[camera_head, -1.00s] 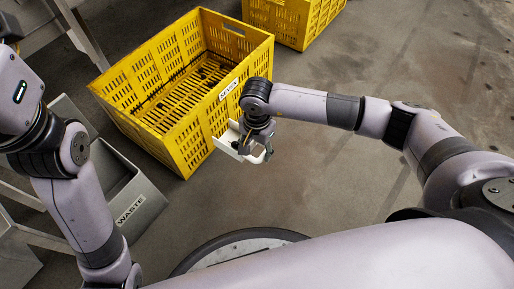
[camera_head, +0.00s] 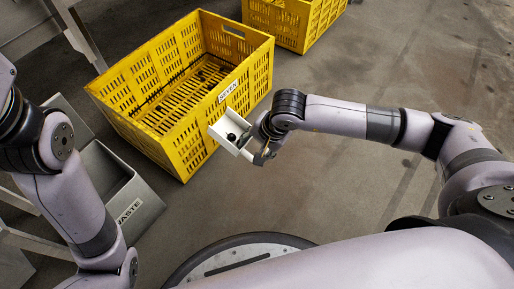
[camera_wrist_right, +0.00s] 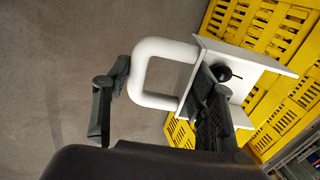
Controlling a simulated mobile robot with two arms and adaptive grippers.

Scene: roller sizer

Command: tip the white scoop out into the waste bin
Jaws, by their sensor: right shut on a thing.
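The white scoop (camera_head: 226,128) is in front of the near corner of a yellow crate, with its inside partly facing the head camera. A dark round thing (camera_head: 232,138) lies in it; the right wrist view shows this thing with a thin stem (camera_wrist_right: 223,73). My right gripper (camera_head: 266,150) is shut on the scoop's looped handle (camera_wrist_right: 152,72), and the scoop (camera_wrist_right: 245,58) is held clear of the floor. The waste bin (camera_head: 140,208), grey with a WASTE label, stands at the lower left, apart from the scoop. My left gripper is out of view.
The yellow slatted crate (camera_head: 180,147) stands between the bin and the scoop, towards the back. A second yellow crate (camera_head: 290,22) is behind it. My left arm passes in front of the waste bin's left side. The floor at the right is clear.

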